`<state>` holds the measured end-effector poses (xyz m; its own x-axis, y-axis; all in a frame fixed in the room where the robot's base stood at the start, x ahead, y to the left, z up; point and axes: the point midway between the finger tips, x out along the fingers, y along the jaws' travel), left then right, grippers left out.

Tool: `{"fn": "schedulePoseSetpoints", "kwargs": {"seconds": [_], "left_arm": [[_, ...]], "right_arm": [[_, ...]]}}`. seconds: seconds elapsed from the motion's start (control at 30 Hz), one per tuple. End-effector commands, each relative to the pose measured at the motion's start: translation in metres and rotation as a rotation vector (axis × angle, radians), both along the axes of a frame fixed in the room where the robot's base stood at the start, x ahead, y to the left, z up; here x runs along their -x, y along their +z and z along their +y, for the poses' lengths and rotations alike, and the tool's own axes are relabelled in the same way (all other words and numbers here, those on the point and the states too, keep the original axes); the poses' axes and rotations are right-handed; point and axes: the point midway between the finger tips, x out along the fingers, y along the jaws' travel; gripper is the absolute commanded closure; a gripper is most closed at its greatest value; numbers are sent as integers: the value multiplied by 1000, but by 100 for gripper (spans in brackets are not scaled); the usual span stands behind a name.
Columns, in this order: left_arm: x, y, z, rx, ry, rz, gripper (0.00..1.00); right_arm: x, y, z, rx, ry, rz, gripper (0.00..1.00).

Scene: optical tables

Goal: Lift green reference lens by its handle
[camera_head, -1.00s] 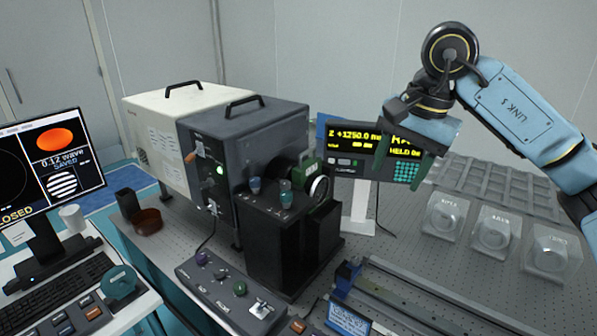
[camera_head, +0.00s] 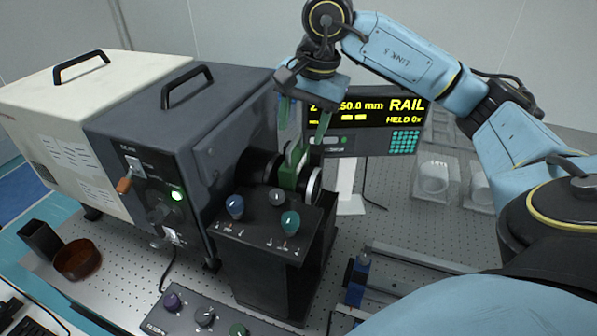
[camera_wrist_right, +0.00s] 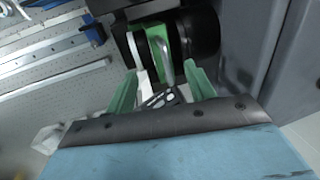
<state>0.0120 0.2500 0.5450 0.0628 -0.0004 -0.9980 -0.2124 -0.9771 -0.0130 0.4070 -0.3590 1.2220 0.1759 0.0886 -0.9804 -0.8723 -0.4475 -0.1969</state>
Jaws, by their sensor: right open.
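The green reference lens (camera_head: 290,174) stands upright in the head view, between the dark cylinder of the grey instrument and a round silver-rimmed part. In the right wrist view the lens (camera_wrist_right: 158,34) shows as a green block with a pale curved handle (camera_wrist_right: 166,56). My right gripper (camera_head: 304,138) is open, green fingers pointing down, just above the lens. In the wrist view the fingers of the right gripper (camera_wrist_right: 160,80) are apart and the handle lies between and beyond them. I see no contact. My left gripper is out of view.
A dark grey instrument box (camera_head: 190,110) stands left of the lens. A black mount with coloured knobs (camera_head: 265,255) is in front. A display (camera_head: 385,125) stands behind the gripper. Metal rails (camera_head: 420,262) lie on the perforated table to the right.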

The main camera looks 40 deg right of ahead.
Motion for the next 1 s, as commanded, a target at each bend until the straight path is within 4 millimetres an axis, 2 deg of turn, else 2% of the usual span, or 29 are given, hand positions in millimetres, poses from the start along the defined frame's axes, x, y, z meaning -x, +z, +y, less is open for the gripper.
{"fn": "schedulePoseSetpoints", "kwargs": {"seconds": [0.13,0.27,0.37,0.6,0.87,0.9,1.0], "left_arm": [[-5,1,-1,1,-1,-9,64],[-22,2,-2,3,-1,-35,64],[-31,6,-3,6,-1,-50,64],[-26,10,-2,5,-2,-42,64],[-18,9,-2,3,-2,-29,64],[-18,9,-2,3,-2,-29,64],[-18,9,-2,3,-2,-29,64]], "right_arm": [[-3,-18,2,0,1,2,46],[-4,-25,2,-1,1,3,46],[-4,-37,2,0,0,4,46],[-10,-69,4,0,0,1,46],[-11,-73,4,-1,1,0,46],[-11,-73,4,-1,1,-1,47],[-11,-73,4,-1,1,-1,60]]}}
